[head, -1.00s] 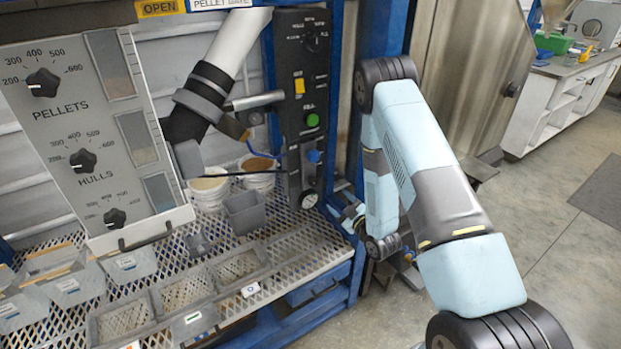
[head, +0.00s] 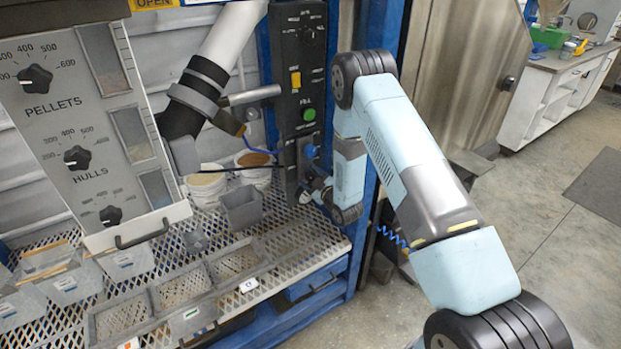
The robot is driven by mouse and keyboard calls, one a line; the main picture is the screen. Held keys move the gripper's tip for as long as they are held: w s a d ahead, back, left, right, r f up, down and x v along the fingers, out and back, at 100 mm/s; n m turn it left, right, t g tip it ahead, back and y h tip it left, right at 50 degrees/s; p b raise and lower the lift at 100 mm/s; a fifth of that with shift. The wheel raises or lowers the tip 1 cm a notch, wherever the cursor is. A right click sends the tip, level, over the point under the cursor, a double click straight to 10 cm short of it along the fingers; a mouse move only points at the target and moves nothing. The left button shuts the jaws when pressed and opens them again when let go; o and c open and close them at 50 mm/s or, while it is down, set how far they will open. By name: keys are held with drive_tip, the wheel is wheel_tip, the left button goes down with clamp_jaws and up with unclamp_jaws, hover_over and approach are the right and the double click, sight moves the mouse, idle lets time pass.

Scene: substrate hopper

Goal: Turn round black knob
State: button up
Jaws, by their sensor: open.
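A black control panel (head: 303,75) stands upright behind the shelf. A dark round knob (head: 308,33) sits near its top, hard to make out against the black. The grey panel at left carries black pointer knobs: pellets (head: 35,77), hulls (head: 77,157) and a lower one (head: 110,215). My gripper (head: 312,190) is open at the lower end of the black panel, just below a blue knob (head: 311,151). It is well below the dark round knob and right of the grey panel's knobs. My gripper covers part of the panel's lower end, including the gauge there; contact cannot be told.
The black panel also has a yellow switch (head: 296,81) and a green button (head: 309,114). A mesh shelf (head: 290,245) below holds white buckets (head: 205,185), a grey container (head: 242,210) and trays. A blue post stands right of the panel, behind my arm.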

drive_tip(key=shift+w+a, duration=0.1)
drive_tip(key=shift+c, duration=0.2)
drive_tip(key=c, duration=1)
drive_tip(key=shift+m, duration=1.4)
drive_tip(key=m, duration=0.8)
drive_tip(key=shift+w+d, duration=0.1)
drive_tip(key=shift+d, duration=0.1)
drive_tip(key=shift+m, duration=2)
drive_tip(key=shift+d, duration=0.1)
